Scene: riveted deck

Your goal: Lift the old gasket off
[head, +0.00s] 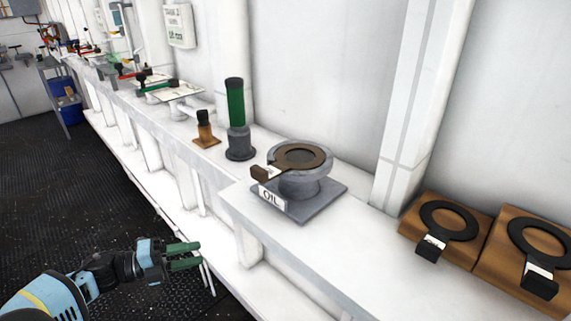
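The old gasket (318,158) is a brown ring with a tab sticking out to the left. It lies flat on top of a round grey flange (303,184), which stands on a square grey base with a white "OIL" label (272,197). Nothing touches the gasket. My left gripper (197,255) has green fingers and is at the lower left, low in front of the bench and well away from the gasket. Its fingers are apart, with nothing visible between them. My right gripper is not in view.
Two brown blocks (413,222) at the right carry black rings (449,220) with tabs. Left of the flange stand a green-and-grey cylinder (237,107) and a small brown-based post (205,130). A white wall and post rise behind. The white bench (283,240) is bare in front.

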